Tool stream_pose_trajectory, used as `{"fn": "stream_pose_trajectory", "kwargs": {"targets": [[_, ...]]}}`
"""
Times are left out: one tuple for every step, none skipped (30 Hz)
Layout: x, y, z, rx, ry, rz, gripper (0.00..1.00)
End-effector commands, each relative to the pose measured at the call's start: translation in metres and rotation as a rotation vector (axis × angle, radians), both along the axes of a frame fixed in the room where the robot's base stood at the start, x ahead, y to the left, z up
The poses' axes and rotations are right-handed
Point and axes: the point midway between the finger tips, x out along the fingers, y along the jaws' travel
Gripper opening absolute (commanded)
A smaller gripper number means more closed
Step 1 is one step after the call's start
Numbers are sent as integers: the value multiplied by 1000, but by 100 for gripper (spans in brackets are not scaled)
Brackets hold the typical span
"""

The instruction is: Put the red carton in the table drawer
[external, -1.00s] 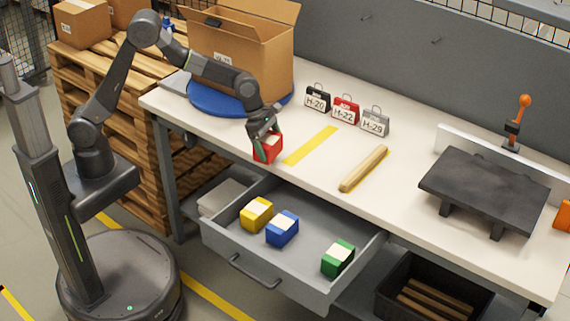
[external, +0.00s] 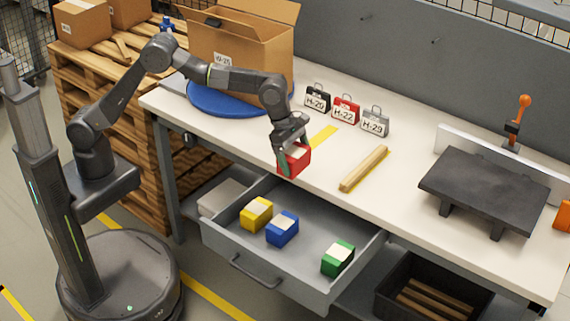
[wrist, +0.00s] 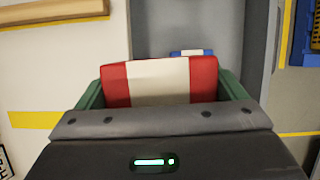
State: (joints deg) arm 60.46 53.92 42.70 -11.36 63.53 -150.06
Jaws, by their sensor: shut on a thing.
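The red carton (external: 294,160) has a white band and is held in my gripper (external: 291,158) near the front edge of the table, above the back of the drawer. In the wrist view the red carton (wrist: 160,82) sits between the two green fingers, which are shut on its sides. The table drawer (external: 312,230) is open below the tabletop. It holds a yellow carton (external: 256,214) and a blue carton (external: 282,228) at the left and middle, and a green carton (external: 338,258) at the right. The blue carton partly shows in the wrist view (wrist: 190,53).
A wooden bar (external: 364,168) lies on the tabletop right of my gripper. Black, red and grey tags (external: 345,109) stand behind it. An open cardboard box (external: 240,60) stands on a blue disc (external: 215,100). The drawer floor between the blue and green cartons is clear.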

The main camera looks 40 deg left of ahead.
Motion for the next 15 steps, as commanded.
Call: {"fn": "stream_pose_trajectory", "kwargs": {"targets": [[-10, -16, -1, -2, -2, -17, 65], [-14, -23, -2, -1, 0, -24, 65], [-19, -32, -2, -2, -1, -31, 65], [-24, -37, -2, -1, -1, -36, 65], [-27, -42, -2, -1, -2, -40, 65], [-32, -48, -2, -1, -2, -47, 65], [-35, -52, -3, 0, -2, -51, 65], [-39, -56, -3, 0, -2, -55, 65], [-43, -61, -3, 0, -3, -59, 65], [-46, -64, -4, 1, -3, -63, 65], [-49, -67, -3, 0, -3, -66, 65], [-53, -72, -4, 1, -3, -70, 65], [-56, -74, -4, 1, -3, -73, 65], [-59, -77, -5, 1, -4, -76, 65], [-62, -80, -5, 1, -4, -81, 65]]}}
